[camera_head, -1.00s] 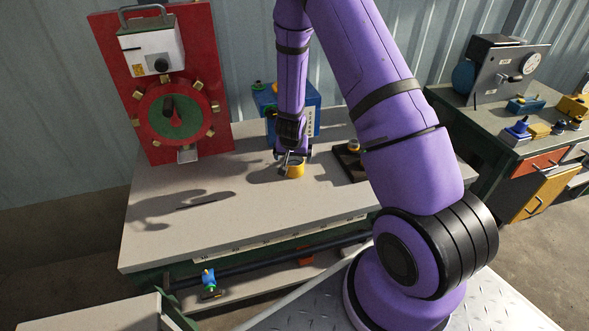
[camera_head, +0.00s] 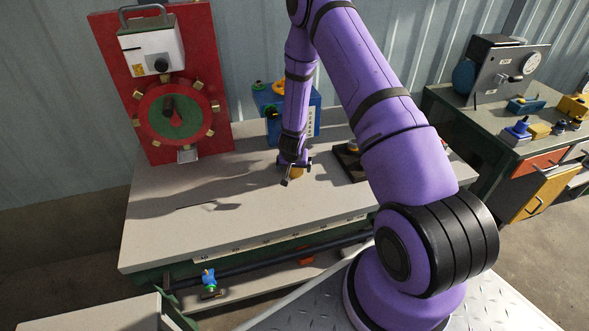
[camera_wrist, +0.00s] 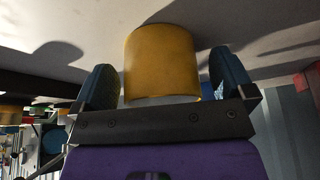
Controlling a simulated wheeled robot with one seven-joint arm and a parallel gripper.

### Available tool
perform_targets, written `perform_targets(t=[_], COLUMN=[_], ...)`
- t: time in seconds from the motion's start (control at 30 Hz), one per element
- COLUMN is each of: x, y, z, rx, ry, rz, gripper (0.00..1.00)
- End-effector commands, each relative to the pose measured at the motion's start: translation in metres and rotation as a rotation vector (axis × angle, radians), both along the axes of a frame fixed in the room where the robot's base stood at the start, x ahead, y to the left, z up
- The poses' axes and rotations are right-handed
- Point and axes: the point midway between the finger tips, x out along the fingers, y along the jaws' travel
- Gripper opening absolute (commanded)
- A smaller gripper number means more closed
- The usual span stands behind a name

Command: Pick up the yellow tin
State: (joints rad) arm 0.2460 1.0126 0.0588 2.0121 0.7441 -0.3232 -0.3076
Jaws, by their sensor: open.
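The yellow tin (camera_wrist: 162,62) stands on the grey bench top and fills the upper middle of the wrist view. In the head view only a small part of the tin (camera_head: 298,173) shows, mostly hidden behind my gripper (camera_head: 296,172). In the wrist view my gripper (camera_wrist: 163,82) is open, with one dark finger on each side of the tin. A narrow gap shows beside the tin on the left, and a gap on the right too.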

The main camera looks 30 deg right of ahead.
Motion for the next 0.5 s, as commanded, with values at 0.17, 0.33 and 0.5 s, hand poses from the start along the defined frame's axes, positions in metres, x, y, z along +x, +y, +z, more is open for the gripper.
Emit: perform_targets(t=[0.17,0.33,0.5], x=[0.0001,0.0,0.0001], y=[-0.0001,0.0,-0.0001], z=[0.0,0.0001,0.0003], rx=[0.0,0.0,0.0], ry=[0.0,0.0,0.0], rz=[0.0,0.0,0.0], gripper=[1.0,0.66,0.43])
